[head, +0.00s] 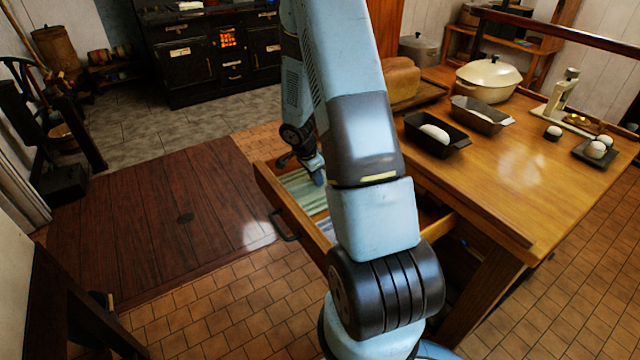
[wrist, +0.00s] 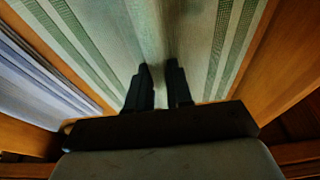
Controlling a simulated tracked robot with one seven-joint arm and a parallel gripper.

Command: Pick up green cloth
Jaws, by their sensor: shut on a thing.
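The green cloth (head: 303,190) is pale green with darker green bands and lies in an open wooden drawer (head: 283,213) under the table. In the wrist view the cloth (wrist: 105,45) fills most of the picture, with a raised fold between my fingers. My gripper (wrist: 161,70) is shut on this fold, its two dark fingers a small gap apart. In the head view my arm hides part of the drawer and cloth, and the fingertips cannot be made out there.
A blue-and-white striped cloth (wrist: 40,75) lies left of the green cloth in the drawer. The wooden table (head: 515,165) above holds loaf tins (head: 436,139), a lidded pot (head: 488,80) and a scale (head: 562,105). Drawer walls stand close on both sides. A black stove (head: 185,60) stands at the back.

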